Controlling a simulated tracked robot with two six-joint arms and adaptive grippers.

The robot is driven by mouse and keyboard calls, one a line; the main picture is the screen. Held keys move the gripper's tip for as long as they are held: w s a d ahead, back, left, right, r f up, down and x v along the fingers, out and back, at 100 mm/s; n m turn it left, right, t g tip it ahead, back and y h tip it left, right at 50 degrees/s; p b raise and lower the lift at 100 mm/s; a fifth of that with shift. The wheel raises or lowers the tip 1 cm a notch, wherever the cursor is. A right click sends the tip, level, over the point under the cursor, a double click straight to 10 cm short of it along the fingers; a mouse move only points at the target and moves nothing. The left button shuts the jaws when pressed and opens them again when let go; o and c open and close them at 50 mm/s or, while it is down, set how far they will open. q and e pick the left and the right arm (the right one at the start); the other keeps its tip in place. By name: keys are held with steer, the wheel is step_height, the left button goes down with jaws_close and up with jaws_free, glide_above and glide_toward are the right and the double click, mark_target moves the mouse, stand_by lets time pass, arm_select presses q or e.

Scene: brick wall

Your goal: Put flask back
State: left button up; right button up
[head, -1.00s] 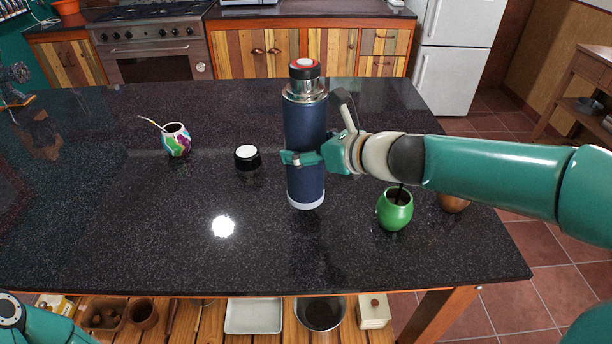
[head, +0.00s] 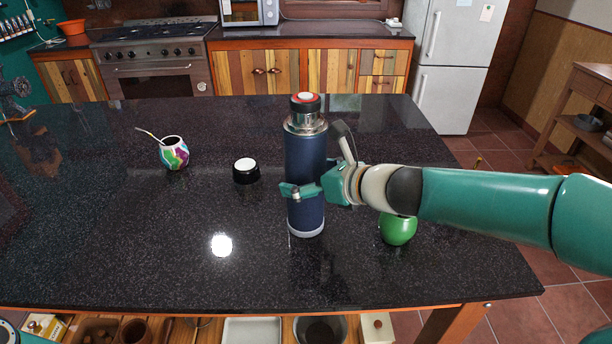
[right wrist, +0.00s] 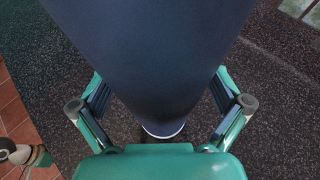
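The flask (head: 306,165) is dark blue with a steel neck, a red-and-black top, a side handle and a pale base ring. It stands upright over the black counter, and I cannot tell for sure whether its base touches. My right gripper (head: 301,191) is closed around its lower half, coming from the right. In the right wrist view the flask (right wrist: 150,50) fills the space between the two fingers (right wrist: 160,97), and its pale bottom rim shows.
On the counter (head: 150,250) are a black cap with a white top (head: 246,170), a colourful mate gourd with a straw (head: 174,153) and a green gourd (head: 398,231), partly hidden by my right arm. The front left of the counter is clear. Items on a lower shelf show below its edge.

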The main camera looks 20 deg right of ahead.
steer(key=shift+r, duration=0.1)
steer(key=p+v, duration=0.3)
steer(key=v, duration=0.9)
